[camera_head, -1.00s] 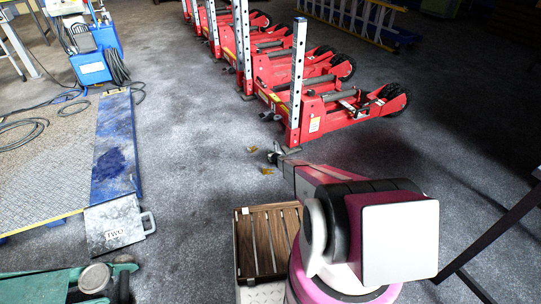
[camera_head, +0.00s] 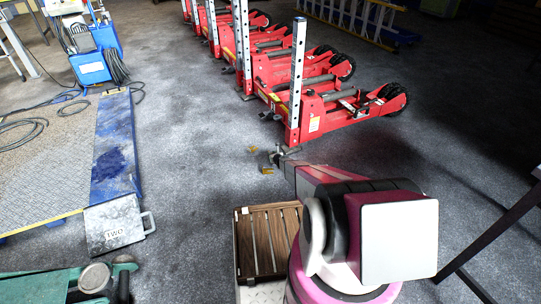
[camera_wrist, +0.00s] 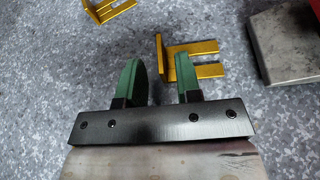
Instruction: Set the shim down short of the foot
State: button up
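A yellow shim (camera_wrist: 195,58) with an upright tab and two prongs lies on the floor in the wrist view. Its prongs point right, toward a flat grey metal foot (camera_wrist: 287,40), with a strip of bare floor between them. My gripper (camera_wrist: 157,68) is open. Its green fingers are apart, and the tab shows in the gap between their tips, with floor visible on both sides of it. The shim also shows in the head view (camera_head: 267,169), next to my gripper (camera_head: 283,155). A second yellow piece (camera_wrist: 108,9) lies at the upper left of the wrist view.
The nearest red jack (camera_head: 330,110) has an upright holed post (camera_head: 298,75), and more jacks stand in a row behind it. A slatted wooden tray (camera_head: 268,240) is near my base. A grey plate with a handle (camera_head: 115,225) lies left.

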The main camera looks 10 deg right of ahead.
jog(key=v, duration=0.9)
jog(key=shift+a+r, duration=0.15)
jog(key=shift+r, duration=0.05)
jog(key=s+a+r+n+g+y, duration=0.1)
jog(key=s+a+r+n+g, duration=0.25)
jog(key=s+r+n, duration=0.55)
jog(key=s+a+r+n+g+y, duration=0.2)
jog(key=s+a+r+n, duration=0.25)
jog(key=r, duration=0.75)
jog(key=s+a+r+n+g+y, duration=0.1)
jog(key=s+a+r+n+g, duration=0.15)
jog(key=s+r+n, duration=0.7)
jog(key=s+d+r+n+g+h, duration=0.2)
jog(key=s+d+r+n+h, duration=0.1)
jog(key=s+r, duration=0.6)
jog(key=s+d+r+n+g+h, duration=0.2)
jog(key=s+d+r+n+h, duration=0.2)
jog(key=s+r, duration=0.4)
jog(key=s+n+h, duration=0.1)
jog(key=s+n, duration=0.1)
jog(key=s, duration=0.4)
jog(key=shift+s+d+r+g, duration=0.15)
jog(key=shift+s+r+g, duration=0.2)
jog(key=shift+r+g, duration=0.05)
